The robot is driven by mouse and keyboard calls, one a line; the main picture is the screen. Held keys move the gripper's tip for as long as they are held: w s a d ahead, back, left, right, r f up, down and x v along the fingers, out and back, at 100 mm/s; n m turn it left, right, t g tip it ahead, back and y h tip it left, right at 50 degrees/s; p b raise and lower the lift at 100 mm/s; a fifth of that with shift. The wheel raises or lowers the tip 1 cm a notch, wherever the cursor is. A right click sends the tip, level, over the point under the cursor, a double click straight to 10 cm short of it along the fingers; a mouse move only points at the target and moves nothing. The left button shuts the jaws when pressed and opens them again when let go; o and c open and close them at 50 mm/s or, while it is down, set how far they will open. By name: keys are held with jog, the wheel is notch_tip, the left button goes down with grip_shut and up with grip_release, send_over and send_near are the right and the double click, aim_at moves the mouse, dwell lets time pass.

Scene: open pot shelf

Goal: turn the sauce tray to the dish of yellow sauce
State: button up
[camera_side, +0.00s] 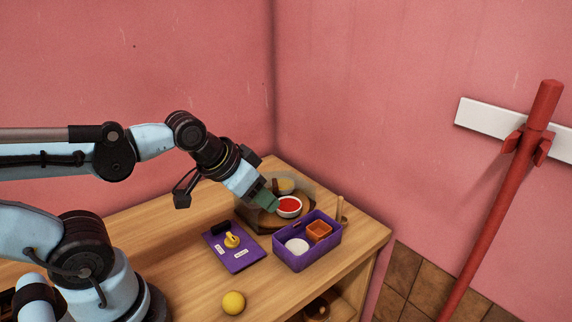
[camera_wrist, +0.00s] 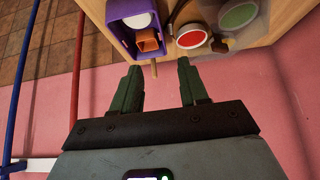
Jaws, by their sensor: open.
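The sauce tray (camera_side: 263,222) is a round, dark wooden stand at the back corner of the table, partly under a clear cover. A dish of red sauce (camera_side: 289,206) sits at its near right side and looks uncovered; it also shows in the wrist view (camera_wrist: 192,38). The dish of yellow sauce (camera_side: 286,185) is at the back of the tray, seen through the cover. A dish of green sauce (camera_wrist: 238,15) shows under the cover in the wrist view. My gripper (camera_wrist: 159,68) is open and empty. In the side view its fingers hide part of the tray; contact cannot be told.
A purple bin (camera_side: 306,258) with a white round item and an orange cup stands close in front of the tray. A purple board (camera_side: 236,256) with a yellow knob lies left of the bin. A yellow ball (camera_side: 233,302) is near the front edge. The table's left is clear.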

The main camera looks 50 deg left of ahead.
jog(key=shift+c, duration=0.2)
notch_tip(320, 180, up, 5)
jog(key=n+g, duration=0.7)
jog(key=n, duration=0.5)
send_over(275, 182)
notch_tip(275, 182, down, 12)
jog(key=shift+f, duration=0.15)
grip_shut()
